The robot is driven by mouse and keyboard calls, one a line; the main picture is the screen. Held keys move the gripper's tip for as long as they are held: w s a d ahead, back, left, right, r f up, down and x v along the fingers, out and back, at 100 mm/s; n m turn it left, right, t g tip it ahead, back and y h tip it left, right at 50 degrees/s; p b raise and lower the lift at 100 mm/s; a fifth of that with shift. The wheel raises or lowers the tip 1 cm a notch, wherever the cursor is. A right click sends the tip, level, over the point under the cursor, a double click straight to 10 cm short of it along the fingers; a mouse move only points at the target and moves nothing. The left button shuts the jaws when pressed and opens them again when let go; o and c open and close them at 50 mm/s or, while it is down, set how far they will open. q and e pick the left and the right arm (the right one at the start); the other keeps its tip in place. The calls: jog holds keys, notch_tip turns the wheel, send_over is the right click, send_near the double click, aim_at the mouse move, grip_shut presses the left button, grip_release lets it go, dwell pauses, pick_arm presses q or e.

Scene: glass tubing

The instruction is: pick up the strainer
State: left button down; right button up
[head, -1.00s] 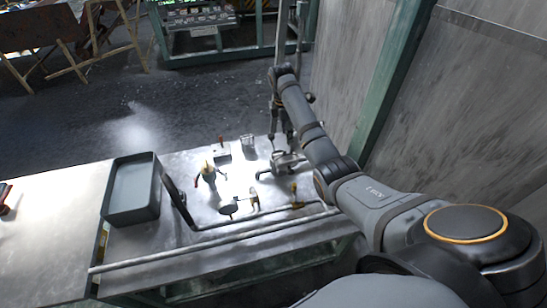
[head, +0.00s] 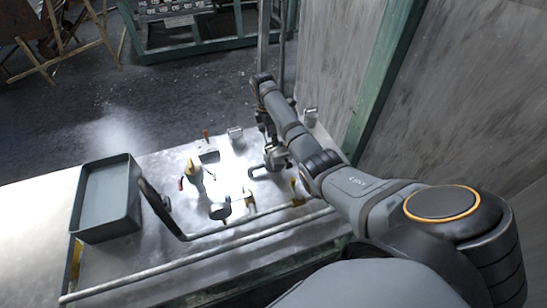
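A grey metal fitting (head: 276,160), which may be the strainer, lies at the back right of the metal table (head: 130,259), partly hidden by my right arm. My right gripper (head: 269,139) points down right over this fitting, with its fingers close to it. Whether they touch it, and how far apart they are, is too small to tell. A small grey ribbed cup-like piece (head: 235,132) stands at the table's back edge, left of the gripper. My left gripper is out of view.
An empty grey tray (head: 106,202) stands at left. A bent dark bar (head: 160,205), a bottle-like tool with a yellow top (head: 193,172) and a round dark piece (head: 219,212) lie mid-table. A long rail (head: 200,255) runs along the front. A wall rises at right.

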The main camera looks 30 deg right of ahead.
jog(key=f, duration=0.5)
jog(key=shift+w+d+f, duration=0.1)
jog(key=shift+d+f, duration=0.15)
jog(key=shift+f, duration=0.05)
jog(key=shift+r, duration=0.1)
jog(key=shift+c, duration=0.4)
grip_shut()
